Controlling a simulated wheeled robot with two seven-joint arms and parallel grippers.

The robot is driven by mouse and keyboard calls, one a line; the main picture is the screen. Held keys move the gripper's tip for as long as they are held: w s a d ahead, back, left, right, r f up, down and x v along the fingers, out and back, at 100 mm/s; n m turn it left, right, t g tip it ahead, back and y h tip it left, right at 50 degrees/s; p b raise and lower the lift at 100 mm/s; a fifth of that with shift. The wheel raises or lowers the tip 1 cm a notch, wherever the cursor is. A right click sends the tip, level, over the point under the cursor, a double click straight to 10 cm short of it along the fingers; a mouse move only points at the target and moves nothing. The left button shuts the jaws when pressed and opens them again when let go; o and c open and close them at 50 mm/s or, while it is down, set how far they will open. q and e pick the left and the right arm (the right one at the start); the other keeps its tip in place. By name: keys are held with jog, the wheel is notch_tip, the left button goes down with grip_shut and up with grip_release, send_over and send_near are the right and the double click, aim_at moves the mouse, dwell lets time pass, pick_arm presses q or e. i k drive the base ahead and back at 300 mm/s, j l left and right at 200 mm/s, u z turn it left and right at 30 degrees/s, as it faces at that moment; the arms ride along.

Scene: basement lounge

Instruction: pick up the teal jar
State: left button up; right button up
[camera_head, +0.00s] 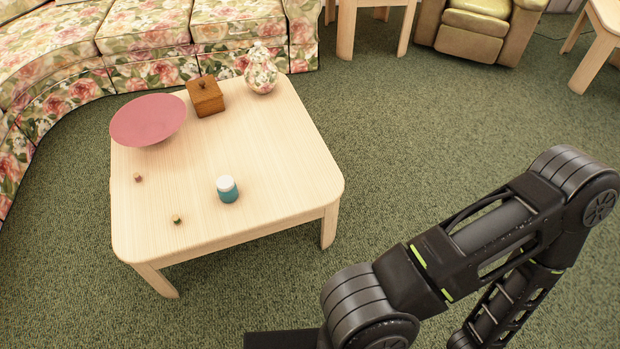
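The teal jar (228,194) has a white lid and stands upright on the light wood coffee table (255,213), near its front edge. Nothing covers it. A black arm of mine comes in at the lower right, well apart from the jar. Its gripper is outside the picture. My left arm and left gripper do not show.
On the table are a pink bowl (148,121), a brown wooden box (205,97), a floral vase (261,74) and two tiny objects (138,177), (177,220). A floral sofa (150,30) borders the back and left. Green carpet to the right is open.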

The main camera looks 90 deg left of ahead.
aim_at(231, 196)
jog(key=u, duration=3.6)
jog(key=i+l+z, duration=0.15)
jog(key=i+l, duration=0.5)
jog(key=i+l+z, duration=0.15)
jog(key=i+l, duration=0.4)
jog(key=i, duration=0.2)
